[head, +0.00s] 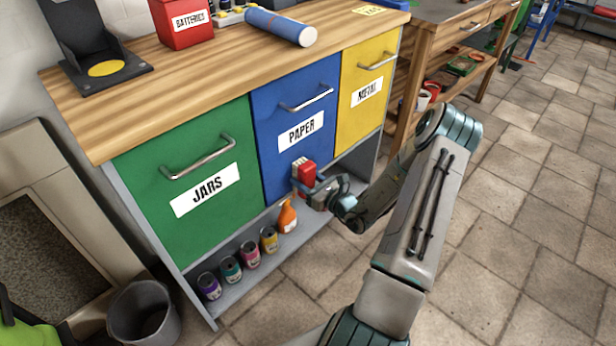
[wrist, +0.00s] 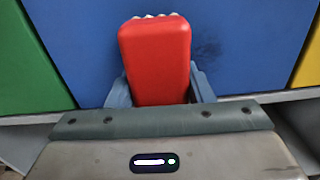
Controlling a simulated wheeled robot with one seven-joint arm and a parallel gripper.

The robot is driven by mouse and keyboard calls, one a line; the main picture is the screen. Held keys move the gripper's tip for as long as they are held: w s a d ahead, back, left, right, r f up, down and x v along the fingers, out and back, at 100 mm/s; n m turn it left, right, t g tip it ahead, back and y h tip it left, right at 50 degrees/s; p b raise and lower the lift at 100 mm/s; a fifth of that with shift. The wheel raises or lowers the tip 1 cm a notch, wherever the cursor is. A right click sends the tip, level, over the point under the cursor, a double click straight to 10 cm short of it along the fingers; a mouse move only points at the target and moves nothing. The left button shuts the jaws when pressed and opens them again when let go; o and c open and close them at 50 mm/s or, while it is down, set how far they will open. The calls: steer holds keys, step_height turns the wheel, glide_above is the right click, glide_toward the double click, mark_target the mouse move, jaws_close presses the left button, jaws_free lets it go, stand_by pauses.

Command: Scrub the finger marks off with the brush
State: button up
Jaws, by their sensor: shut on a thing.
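My gripper (head: 308,189) is shut on a red brush (head: 304,171) in front of the lower part of the blue PAPER drawer front (head: 290,94). In the wrist view the red back of the brush (wrist: 155,60) stands between my fingers, with pale bristle tips at its top edge. The bristles face the blue panel (wrist: 255,40); I cannot tell whether they touch it. Dark finger marks (wrist: 207,50) show on the blue panel just right of the brush. The brush hides part of the panel behind it.
The green JARS front (head: 190,215) is to the left and the yellow METAL front (head: 365,95) to the right. An orange bottle (head: 287,218) and several cans stand on the low shelf (head: 240,292) below. A bin (head: 143,315) stands at the lower left. The tiled floor at right is clear.

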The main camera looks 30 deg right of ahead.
steer(key=shift+w+r+p, duration=0.1)
steer(key=shift+r+p, duration=0.5)
steer(key=shift+r, duration=0.15)
steer(key=shift+w+d, duration=0.2)
steer(key=shift+d, duration=0.45)
steer(key=shift+w+d, duration=0.25)
steer(key=shift+d, duration=0.4)
steer(key=shift+w+d, duration=0.2)
steer(key=shift+d, duration=0.45)
steer(key=shift+s+a+f+p, duration=0.1)
steer(key=shift+s+a+p, duration=0.3)
steer(key=shift+a, duration=0.55)
steer(key=shift+s+a+p, duration=0.2)
steer(key=shift+s+a, duration=0.3)
steer(key=shift+a, duration=0.45)
steer(key=shift+p+v, duration=0.65)
steer(key=shift+v, duration=2.4)
steer(key=shift+s, duration=0.1)
steer(key=shift+v, duration=1.4)
